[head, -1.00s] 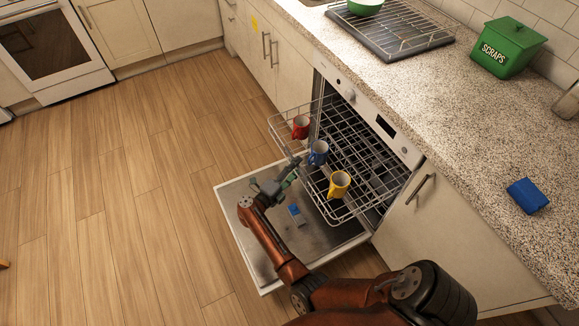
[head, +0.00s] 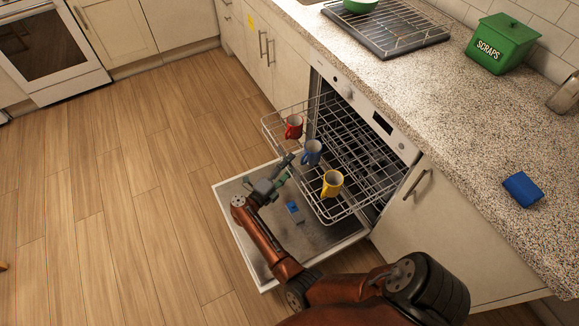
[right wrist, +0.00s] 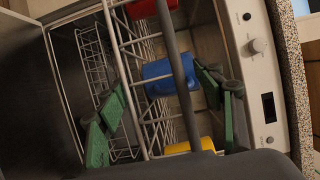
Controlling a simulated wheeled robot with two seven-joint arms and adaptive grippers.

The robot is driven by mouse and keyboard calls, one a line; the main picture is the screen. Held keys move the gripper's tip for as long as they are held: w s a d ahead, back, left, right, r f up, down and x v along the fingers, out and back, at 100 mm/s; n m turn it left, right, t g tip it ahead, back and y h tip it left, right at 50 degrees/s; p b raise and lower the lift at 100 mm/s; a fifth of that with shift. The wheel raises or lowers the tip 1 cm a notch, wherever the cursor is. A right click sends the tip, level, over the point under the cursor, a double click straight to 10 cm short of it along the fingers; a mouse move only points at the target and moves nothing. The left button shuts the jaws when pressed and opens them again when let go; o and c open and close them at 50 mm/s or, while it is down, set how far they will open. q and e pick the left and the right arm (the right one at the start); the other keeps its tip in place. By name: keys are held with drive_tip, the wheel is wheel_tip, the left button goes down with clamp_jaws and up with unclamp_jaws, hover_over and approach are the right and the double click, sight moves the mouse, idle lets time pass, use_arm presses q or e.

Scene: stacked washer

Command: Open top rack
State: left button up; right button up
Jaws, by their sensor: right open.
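The top rack (head: 352,172) is a wire rack that stands pulled out of the dishwasher, over the lowered door. It holds a red mug (head: 293,126), a blue mug (head: 311,153) and a yellow mug (head: 332,184) along its front part. My right gripper (head: 284,170) is at the rack's front side, near the blue mug. In the right wrist view its green fingers (right wrist: 163,95) are spread apart, with a rack bar (right wrist: 181,75) and the blue mug (right wrist: 168,77) between them in the picture. I cannot tell whether a finger touches the bar. My left gripper is out of view.
The lowered dishwasher door (head: 240,215) lies below the rack, with a small blue item (head: 293,209) on it. The granite counter (head: 440,110) holds a green scraps bin (head: 502,43), a drying rack (head: 385,35) and a blue sponge (head: 523,189). The wood floor at left is clear.

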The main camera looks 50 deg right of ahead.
drive_tip(key=shift+f, duration=0.15)
drive_tip(key=shift+s+a, duration=0.1)
drive_tip(key=shift+a, duration=0.15)
drive_tip(key=a, duration=0.7)
drive_tip(key=shift+s, duration=0.25)
drive_tip(key=shift+d, duration=0.1)
